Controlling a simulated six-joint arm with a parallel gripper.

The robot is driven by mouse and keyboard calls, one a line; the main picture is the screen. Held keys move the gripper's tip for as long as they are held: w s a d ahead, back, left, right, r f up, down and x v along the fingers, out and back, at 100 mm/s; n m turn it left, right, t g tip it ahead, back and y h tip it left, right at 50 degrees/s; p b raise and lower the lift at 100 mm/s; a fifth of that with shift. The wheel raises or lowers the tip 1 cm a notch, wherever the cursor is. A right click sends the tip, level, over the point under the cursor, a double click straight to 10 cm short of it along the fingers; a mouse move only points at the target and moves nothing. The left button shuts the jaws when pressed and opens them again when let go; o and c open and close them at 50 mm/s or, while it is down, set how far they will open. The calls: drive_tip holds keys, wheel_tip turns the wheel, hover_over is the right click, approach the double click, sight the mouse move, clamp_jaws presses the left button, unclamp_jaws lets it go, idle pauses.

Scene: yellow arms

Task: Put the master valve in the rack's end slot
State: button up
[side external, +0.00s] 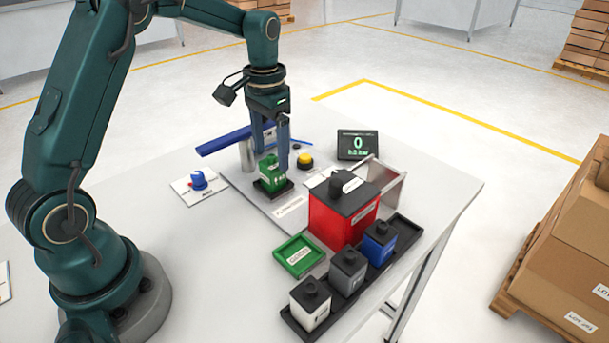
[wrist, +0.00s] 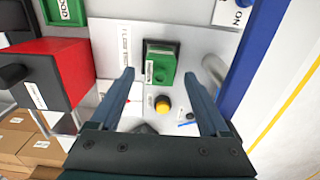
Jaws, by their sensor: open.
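A green block (side external: 268,171) with a white label sits in a black square holder on a pale plate; it also shows in the wrist view (wrist: 159,66). Its label is too small to read, so I cannot tell if it is the master valve. My gripper (side external: 272,158) points down at the green block, fingers apart, with nothing clearly held. In the wrist view the block shows between and beyond the fingertips (wrist: 158,75). The black rack (side external: 405,226) holds white (side external: 310,303), grey (side external: 347,270) and blue (side external: 379,243) knobbed blocks; its far end looks empty.
A large red box (side external: 336,219) with a black knobbed top stands between the plate and the rack. A green tray (side external: 299,255) lies before it. A yellow button (side external: 305,160), a display (side external: 357,145), a blue bar (side external: 225,140) and a blue knob (side external: 198,180) are nearby.

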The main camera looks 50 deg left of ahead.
drive_tip(key=s+d+r+t, duration=0.2)
drive_tip(key=s+d+r, duration=0.2)
drive_tip(key=s, duration=0.4)
drive_tip(key=s+d+r+t, duration=0.3)
drive_tip(key=s+d+r, duration=0.1)
drive_tip(key=s, duration=0.4)
drive_tip(key=shift+s+d, duration=0.35)
drive_tip(key=shift+d, duration=0.1)
drive_tip(key=shift+o, duration=0.8)
drive_tip(key=shift+s+d+t, duration=0.1)
drive_tip(key=shift+s+t, duration=0.2)
